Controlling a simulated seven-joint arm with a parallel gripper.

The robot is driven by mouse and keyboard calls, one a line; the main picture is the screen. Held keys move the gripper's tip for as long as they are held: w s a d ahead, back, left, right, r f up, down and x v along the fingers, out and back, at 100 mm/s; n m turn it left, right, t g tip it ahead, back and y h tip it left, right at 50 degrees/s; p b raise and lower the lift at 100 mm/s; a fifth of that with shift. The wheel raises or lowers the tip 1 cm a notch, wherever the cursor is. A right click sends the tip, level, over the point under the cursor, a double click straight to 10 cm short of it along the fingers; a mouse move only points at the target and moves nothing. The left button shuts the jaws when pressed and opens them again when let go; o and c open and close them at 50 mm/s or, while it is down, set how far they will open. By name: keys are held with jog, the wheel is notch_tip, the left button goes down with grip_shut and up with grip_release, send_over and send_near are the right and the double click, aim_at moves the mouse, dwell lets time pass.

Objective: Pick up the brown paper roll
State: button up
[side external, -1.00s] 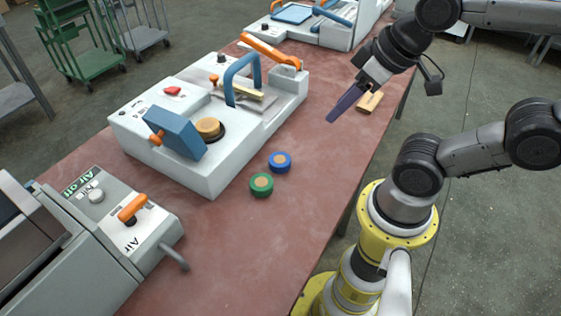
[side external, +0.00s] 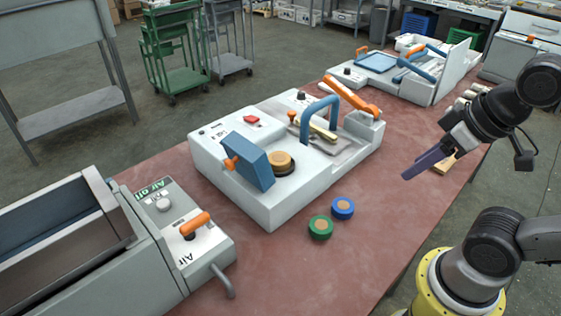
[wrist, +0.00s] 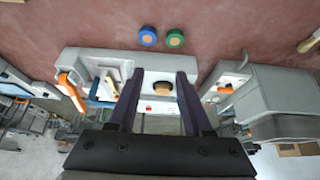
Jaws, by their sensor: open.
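The brown roll (side external: 283,161) sits upright on the dark round seat of the white press, beside the tilted blue plate. It also shows in the wrist view (wrist: 161,88), between my fingers in the picture but farther away. My gripper (side external: 412,170) has dark purple fingers and hangs above the table's right side, well to the right of the press. In the wrist view my gripper (wrist: 160,74) is open, with nothing between the two fingers. A blue roll (side external: 343,207) and a green roll (side external: 320,227), both with brown centers, lie on the table in front of the press.
The white press (side external: 265,205) has a blue tilted plate (side external: 246,160), a blue handle (side external: 320,112) and an orange lever (side external: 352,97) around its top. A grey machine (side external: 150,240) stands at left. A wooden block lies behind my gripper. The table's front middle is clear.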

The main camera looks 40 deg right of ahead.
dwell(0.4)
jog(key=o, duration=0.8)
